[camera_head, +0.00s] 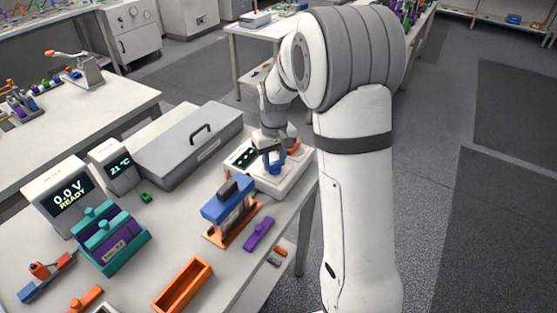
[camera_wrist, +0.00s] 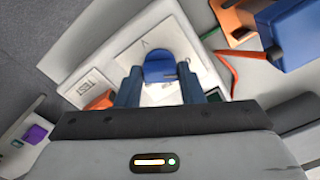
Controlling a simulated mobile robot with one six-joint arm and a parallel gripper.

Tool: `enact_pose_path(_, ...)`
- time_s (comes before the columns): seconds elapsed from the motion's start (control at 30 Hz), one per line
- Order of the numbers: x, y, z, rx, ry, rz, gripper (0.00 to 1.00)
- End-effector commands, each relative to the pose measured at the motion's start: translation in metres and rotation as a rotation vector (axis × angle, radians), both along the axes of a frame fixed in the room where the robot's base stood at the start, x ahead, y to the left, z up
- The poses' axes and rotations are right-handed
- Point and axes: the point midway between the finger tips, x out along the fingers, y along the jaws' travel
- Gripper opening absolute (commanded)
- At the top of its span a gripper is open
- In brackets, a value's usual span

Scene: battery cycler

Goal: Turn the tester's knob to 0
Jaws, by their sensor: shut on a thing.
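The tester (camera_head: 291,185) is a low white box with a dark display (camera_head: 243,157) at the table's right edge. Its white top (camera_wrist: 112,57) also fills the middle of the wrist view, with a "TEST" label beside an orange part (camera_wrist: 100,102). The blue knob (camera_wrist: 159,67) stands on a pale plate with a small dark mark above it. My gripper (camera_wrist: 159,80) has its two blue fingers on either side of the knob, shut on it. In the head view my gripper (camera_head: 273,162) points down over the tester. I cannot read the knob's setting.
A blue-and-orange press (camera_head: 228,205) stands close in front of the tester. A grey lidded case (camera_head: 190,145) is to its left. A "0.0 V READY" display unit (camera_head: 62,195), a teal holder (camera_head: 112,240) and an orange tray (camera_head: 183,287) stand farther left and front.

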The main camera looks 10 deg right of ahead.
Motion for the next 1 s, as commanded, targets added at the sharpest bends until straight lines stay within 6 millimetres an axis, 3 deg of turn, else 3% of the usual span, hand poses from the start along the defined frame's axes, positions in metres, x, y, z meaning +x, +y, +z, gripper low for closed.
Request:
enact_pose_path(0.53,-0.0013,-0.0001,-0.0007,-0.001,0.005,0.032,0.12)
enact_pose_path(0.57,-0.0013,-0.0001,-0.0007,-0.001,0.005,0.032,0.35)
enact_pose_path(0.6,-0.0013,-0.0001,-0.0007,-0.001,0.005,0.032,0.39)
enact_pose_path(0.8,-0.0007,0.0000,-0.0004,-0.001,0.003,0.030,0.55)
enact_pose_path(1.0,-0.0005,0.0002,-0.0002,0.000,0.002,0.030,0.56)
